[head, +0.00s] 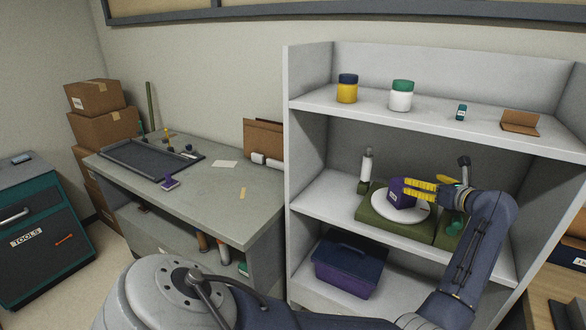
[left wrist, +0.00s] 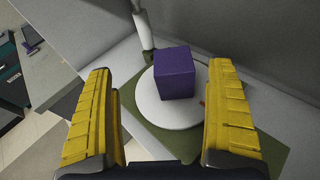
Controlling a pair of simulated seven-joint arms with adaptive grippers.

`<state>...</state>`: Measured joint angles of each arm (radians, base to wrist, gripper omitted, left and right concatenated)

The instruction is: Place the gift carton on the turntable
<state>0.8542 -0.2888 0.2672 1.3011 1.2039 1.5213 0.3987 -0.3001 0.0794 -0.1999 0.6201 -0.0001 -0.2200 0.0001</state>
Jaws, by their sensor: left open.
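The gift carton (head: 400,193) is a purple box standing on the white round turntable (head: 381,207), on the middle shelf. In the left wrist view the carton (left wrist: 174,73) rests upright on the upper part of the white disc (left wrist: 150,104), with bare disc around it. My left gripper (head: 408,188), with yellow fingers, comes from the right at the carton's side. In the left wrist view its fingers (left wrist: 164,85) are spread wide, with empty space between them and the carton just beyond. My right gripper is not in view.
The turntable sits on a green base (head: 367,209). A white cylinder on a stand (head: 366,168) is behind left; a dark upright device (head: 463,165) is behind my gripper. The top shelf (head: 430,112) is above, carrying jars. A lidded purple bin (head: 346,272) is below.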

